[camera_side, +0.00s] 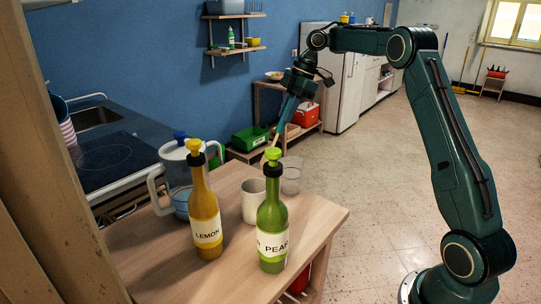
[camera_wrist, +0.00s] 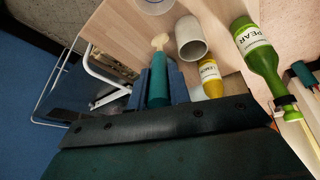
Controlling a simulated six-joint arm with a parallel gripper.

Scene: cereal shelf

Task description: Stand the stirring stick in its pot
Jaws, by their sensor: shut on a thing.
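My gripper (camera_side: 286,112) is above the far side of the wooden table, jaws pointing down, and is shut on the pale stirring stick (camera_side: 275,140). A white open pot (camera_side: 251,203) stands upright on the table, below and left of my gripper in the side view. It shows in the wrist view (camera_wrist: 191,42) right of the stick, apart from it. The stick is outside the pot.
A lemon bottle (camera_side: 205,220) and a pear bottle (camera_side: 272,225) stand at the table's near side. A clear glass (camera_side: 291,178) is close to the white pot, and a pitcher (camera_side: 176,170) is at the left. The table's (camera_side: 322,218) right end is bare.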

